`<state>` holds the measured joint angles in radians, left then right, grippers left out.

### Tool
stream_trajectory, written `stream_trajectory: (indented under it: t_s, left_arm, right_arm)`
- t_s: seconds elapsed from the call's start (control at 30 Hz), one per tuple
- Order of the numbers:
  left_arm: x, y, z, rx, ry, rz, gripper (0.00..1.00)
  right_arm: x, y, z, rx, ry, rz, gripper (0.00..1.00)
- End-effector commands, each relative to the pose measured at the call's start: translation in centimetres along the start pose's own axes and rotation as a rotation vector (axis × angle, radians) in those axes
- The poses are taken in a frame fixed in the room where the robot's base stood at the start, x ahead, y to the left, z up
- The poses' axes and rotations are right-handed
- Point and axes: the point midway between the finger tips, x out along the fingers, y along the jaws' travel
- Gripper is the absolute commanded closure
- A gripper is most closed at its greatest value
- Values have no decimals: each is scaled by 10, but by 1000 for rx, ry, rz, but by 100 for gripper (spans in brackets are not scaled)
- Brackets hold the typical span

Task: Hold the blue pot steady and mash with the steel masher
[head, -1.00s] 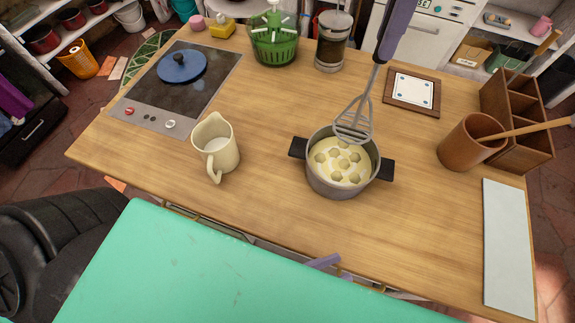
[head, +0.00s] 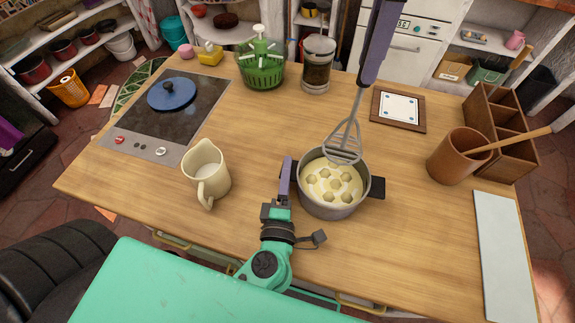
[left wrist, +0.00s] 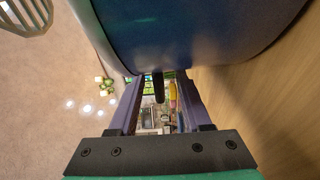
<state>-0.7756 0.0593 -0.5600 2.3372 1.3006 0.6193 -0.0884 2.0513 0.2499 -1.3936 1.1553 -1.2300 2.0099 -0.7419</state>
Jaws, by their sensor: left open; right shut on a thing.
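The pot (head: 335,212) stands on the counter, grey in the head view and dark blue in the left wrist view (left wrist: 190,35). It holds pale yellow food with several chunks (head: 333,187). My left gripper (head: 287,180) is open at the pot's left side. In the left wrist view its fingers stand on either side of the dark pot handle (left wrist: 158,88), without closing on it. My right gripper (head: 378,45), partly out of view at the top, is shut on the steel masher (head: 345,142). The masher's wire head hangs over the pot's far part; contact with the food is unclear.
A cream jug (head: 206,172) stands left of the pot. Behind are a hob with a blue lid (head: 172,93), a green spinner (head: 261,70) and a French press (head: 318,65). Right are a framed tile (head: 398,110), a brown crock (head: 455,158) and a wooden rack.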

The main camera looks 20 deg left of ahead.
Motion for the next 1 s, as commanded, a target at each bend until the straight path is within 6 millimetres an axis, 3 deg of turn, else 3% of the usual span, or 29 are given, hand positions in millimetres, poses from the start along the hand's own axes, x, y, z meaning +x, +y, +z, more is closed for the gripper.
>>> stream_trajectory:
  t_s: [0.13,0.4,0.47,0.53,0.57,1.0]
  left_arm:
    - [18,0,0,-1,0,0,51]
    - [21,0,0,1,-2,0,51]
    - [21,0,0,1,-2,0,70]
    - [21,0,0,1,-2,0,97]
    - [20,0,0,1,-2,0,100]
    - [20,-1,0,2,-2,-1,100]
  right_arm:
    - [0,0,0,0,-1,-1,100]
    - [0,0,0,0,-1,-1,100]
    - [0,0,0,0,-1,-1,100]
    - [0,0,0,0,-1,-1,100]
    - [0,0,0,0,-1,-1,100]
    - [0,0,0,0,-1,-1,100]
